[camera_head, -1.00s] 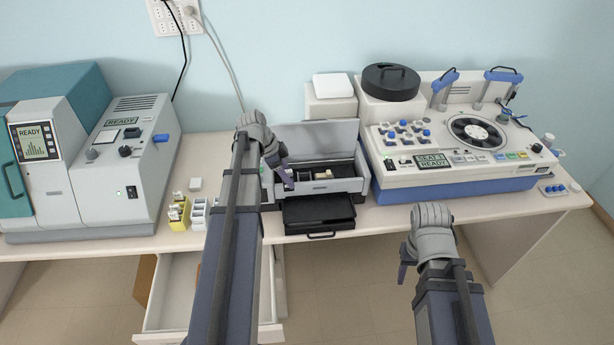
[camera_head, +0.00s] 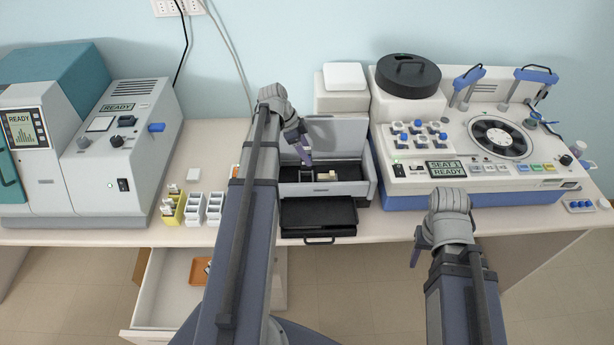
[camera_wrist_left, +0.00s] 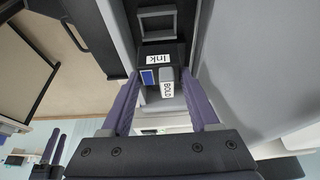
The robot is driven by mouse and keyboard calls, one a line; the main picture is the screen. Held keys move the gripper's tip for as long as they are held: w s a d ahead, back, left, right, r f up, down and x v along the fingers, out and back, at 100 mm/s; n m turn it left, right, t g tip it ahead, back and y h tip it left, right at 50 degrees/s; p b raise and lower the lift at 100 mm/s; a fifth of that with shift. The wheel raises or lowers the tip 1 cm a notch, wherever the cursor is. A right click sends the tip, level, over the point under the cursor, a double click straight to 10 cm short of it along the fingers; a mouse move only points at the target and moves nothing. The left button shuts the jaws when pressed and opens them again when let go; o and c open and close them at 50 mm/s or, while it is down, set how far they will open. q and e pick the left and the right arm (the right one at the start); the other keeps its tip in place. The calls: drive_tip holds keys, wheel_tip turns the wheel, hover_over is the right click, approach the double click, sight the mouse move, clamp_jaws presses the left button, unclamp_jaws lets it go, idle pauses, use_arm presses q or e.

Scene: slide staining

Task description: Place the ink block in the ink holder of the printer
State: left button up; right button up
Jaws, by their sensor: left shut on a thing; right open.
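The grey printer (camera_head: 350,189) stands mid-bench with its lid raised and its black front tray pulled out. My left gripper (camera_head: 307,165) reaches down into the printer's open top from the left. An "Ink" label (camera_wrist_left: 158,59) lies just beyond the tips, with a grey frame further along. I cannot tell whether the block is seated. A cream block (camera_head: 328,176) sits in the printer, right of the gripper. My right gripper (camera_head: 415,254) is open and empty before the bench.
A blue-white stainer (camera_head: 470,190) stands right of the printer. A grey machine (camera_head: 140,180) stands left. Yellow (camera_head: 172,211) and white slide racks (camera_head: 194,210) sit near the front edge. An open drawer (camera_head: 165,295) is below.

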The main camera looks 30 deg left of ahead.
use_arm(q)
wheel_tip(320, 180, down, 6)
drive_tip(key=b, duration=0.5)
drive_tip(key=shift+w+r, duration=0.1)
wheel_tip(320, 180, down, 4)
drive_tip(key=b, duration=0.3)
drive_tip(key=shift+r, duration=0.2)
drive_tip(key=shift+f+b, duration=0.1)
drive_tip(key=shift+b, duration=0.3)
drive_tip(key=o, duration=1.4)
drive_tip(key=shift+c, duration=0.2)
drive_tip(key=shift+r+p, duration=0.5)
drive_tip(key=p+v, duration=1)
drive_tip(key=v, duration=0.1)
drive_tip(key=shift+r, duration=0.2)
